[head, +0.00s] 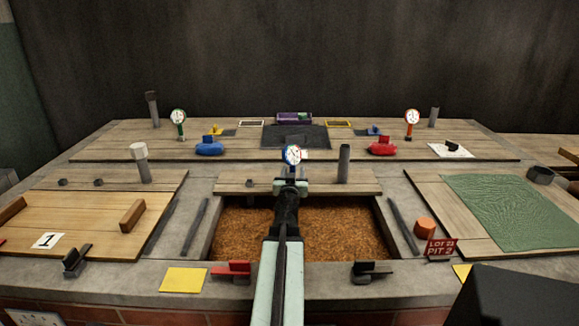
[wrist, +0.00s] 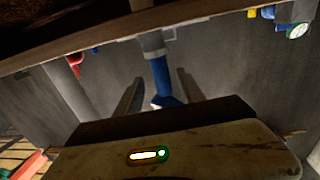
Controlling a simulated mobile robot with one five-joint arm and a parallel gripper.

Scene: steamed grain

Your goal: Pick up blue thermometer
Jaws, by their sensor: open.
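The blue thermometer stands upright at the centre of the wooden ledge behind the grain pit. In the head view its round white dial with a blue rim (head: 291,155) shows just above my gripper (head: 291,184), which hides its stem. In the wrist view, which looks upside down, the blue stem (wrist: 160,75) stands between my two open fingers (wrist: 158,92), with a gap on each side. Its grey base is at the top of that view. Its dial end is mostly hidden behind the gripper body. My gripper is open and holds nothing.
A grey post (head: 344,163) stands close by on the right of the ledge. Green (head: 179,118) and red (head: 411,118) thermometers stand on the back table with blue (head: 209,148) and red (head: 382,148) objects. The grain pit (head: 336,230) lies below my arm.

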